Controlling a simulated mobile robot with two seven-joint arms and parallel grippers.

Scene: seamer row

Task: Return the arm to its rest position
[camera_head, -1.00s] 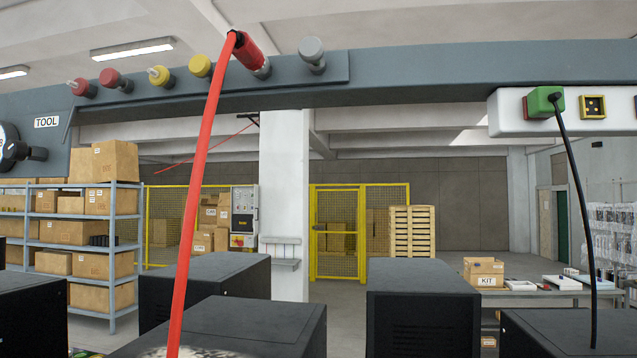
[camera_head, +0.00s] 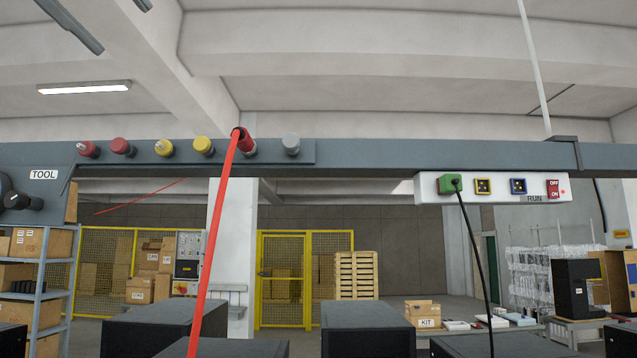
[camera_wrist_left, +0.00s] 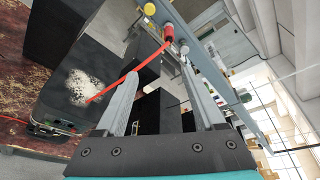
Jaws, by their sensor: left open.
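My left gripper (camera_head: 124,28) shows only as two grey fingers at the top left of the head view, above the rail. In the left wrist view its two long fingers (camera_wrist_left: 158,70) are spread apart with nothing held between them. The red hose (camera_head: 217,235) hangs from a red connector (camera_head: 247,142) on the rail, apart from the fingers in the head view. It also shows beyond the fingers in the left wrist view (camera_wrist_left: 130,76). My right gripper is in neither view.
The grey rail (camera_head: 370,158) crosses the head view, with red, yellow and grey fittings. A white panel (camera_head: 500,188) carries a green plug (camera_head: 449,184) with a black cable. Black cabinets (camera_head: 365,329) stand below. The space above the rail looks mostly clear.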

